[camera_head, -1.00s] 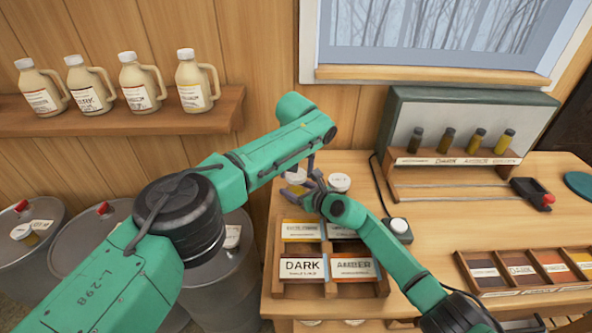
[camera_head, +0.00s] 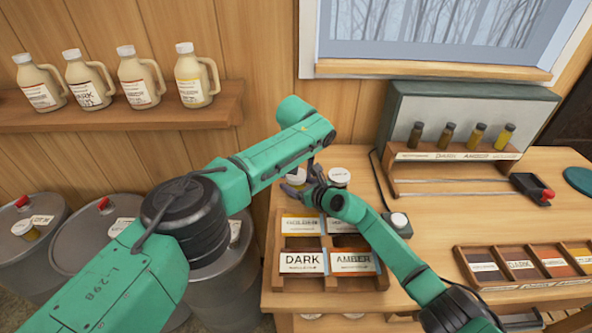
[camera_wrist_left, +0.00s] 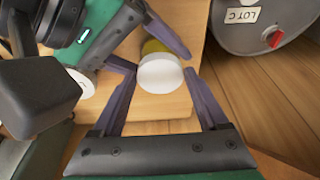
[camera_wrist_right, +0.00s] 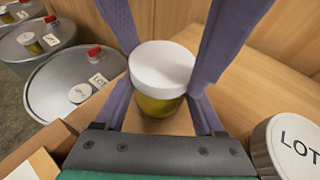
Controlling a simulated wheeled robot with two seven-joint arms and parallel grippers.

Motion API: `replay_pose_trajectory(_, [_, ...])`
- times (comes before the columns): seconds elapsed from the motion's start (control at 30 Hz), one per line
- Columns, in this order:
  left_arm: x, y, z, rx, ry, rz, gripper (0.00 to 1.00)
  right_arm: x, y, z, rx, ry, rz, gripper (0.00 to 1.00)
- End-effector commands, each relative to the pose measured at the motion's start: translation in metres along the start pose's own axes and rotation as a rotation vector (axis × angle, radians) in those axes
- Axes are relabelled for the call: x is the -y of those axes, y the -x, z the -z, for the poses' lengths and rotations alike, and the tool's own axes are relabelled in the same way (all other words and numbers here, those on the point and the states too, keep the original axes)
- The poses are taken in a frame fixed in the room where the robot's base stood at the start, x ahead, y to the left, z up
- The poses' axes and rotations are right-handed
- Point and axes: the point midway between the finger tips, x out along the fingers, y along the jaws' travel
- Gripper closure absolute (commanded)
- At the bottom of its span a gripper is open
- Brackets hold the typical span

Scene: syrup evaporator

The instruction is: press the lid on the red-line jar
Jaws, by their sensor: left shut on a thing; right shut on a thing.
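A small jar (camera_wrist_right: 156,107) with amber-brown contents stands upright at the back left of the bench, its white lid (camera_wrist_right: 162,68) on top. The lid also shows in the left wrist view (camera_wrist_left: 162,74) and, partly covered, in the head view (camera_head: 296,175). My left gripper (camera_wrist_left: 159,78) comes down from above with its fingers shut on the sides of the lid. My right gripper (camera_wrist_right: 160,98) is shut around the jar body from the side, below the lid. The lid looks level. No red line shows on the visible glass; whether the lid is fully seated cannot be told.
A white-lidded container (camera_head: 339,177) marked LOT stands close on the right. In front is a wooden divided rack (camera_head: 327,284) labelled DARK and AMBER. A sample stand (camera_head: 455,155) with several vials is at the back right. Metal drums (camera_head: 90,240) stand left of the bench.

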Motion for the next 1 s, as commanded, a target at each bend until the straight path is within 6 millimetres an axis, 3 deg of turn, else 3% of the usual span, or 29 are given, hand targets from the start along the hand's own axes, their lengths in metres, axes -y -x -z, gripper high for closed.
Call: replay_pose_trajectory(1.0, [0.002, -0.015, -0.006, 0.008, 0.001, 0.004, 0.74, -0.002, 0.000, -0.003, 0.006, 0.005, -0.004, 1.00])
